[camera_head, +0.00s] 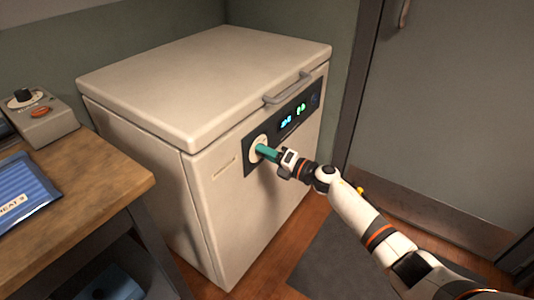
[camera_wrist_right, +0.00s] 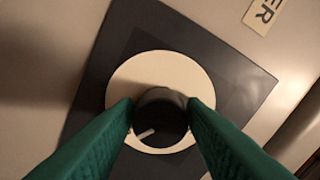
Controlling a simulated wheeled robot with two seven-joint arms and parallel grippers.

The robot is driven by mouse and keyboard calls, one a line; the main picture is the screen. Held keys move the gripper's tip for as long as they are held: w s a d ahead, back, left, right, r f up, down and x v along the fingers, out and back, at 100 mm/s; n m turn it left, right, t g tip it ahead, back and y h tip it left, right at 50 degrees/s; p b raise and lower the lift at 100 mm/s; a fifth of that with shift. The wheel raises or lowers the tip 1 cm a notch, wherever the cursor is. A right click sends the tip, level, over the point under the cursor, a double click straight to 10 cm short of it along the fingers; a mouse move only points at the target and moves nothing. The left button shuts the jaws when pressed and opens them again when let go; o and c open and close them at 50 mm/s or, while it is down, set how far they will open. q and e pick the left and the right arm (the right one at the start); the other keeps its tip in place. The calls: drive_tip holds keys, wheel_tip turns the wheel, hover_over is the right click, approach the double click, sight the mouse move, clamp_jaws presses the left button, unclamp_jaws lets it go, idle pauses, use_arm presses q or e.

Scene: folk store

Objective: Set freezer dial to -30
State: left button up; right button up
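The white chest freezer (camera_head: 205,75) stands in the middle of the head view. A dark control panel (camera_head: 298,125) on its front carries a lit cyan and green display (camera_head: 291,118), too small to read surely. In the right wrist view the dark round dial knob (camera_wrist_right: 161,114) sits on a cream disc (camera_wrist_right: 160,68). A short pale pointer mark on the knob points toward the lower left. My right gripper (camera_head: 262,150), with green fingers, is at the dial; its fingertips press on both sides of the knob (camera_wrist_right: 161,108). My left gripper is out of view.
A wooden counter (camera_head: 95,185) at the left holds a grey box with a black knob and orange button (camera_head: 40,115), and a blue packet (camera_head: 22,195). A grey door (camera_head: 450,110) stands at the right. A dark mat (camera_head: 345,265) lies on the floor.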

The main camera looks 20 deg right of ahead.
drive_tip(key=o, duration=0.3)
drive_tip(key=shift+s+d, duration=0.1)
use_arm(q)
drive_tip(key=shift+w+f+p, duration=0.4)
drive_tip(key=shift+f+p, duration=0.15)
drive_tip(key=shift+p, duration=0.15)
use_arm(e)
drive_tip(key=shift+v, duration=5.9)
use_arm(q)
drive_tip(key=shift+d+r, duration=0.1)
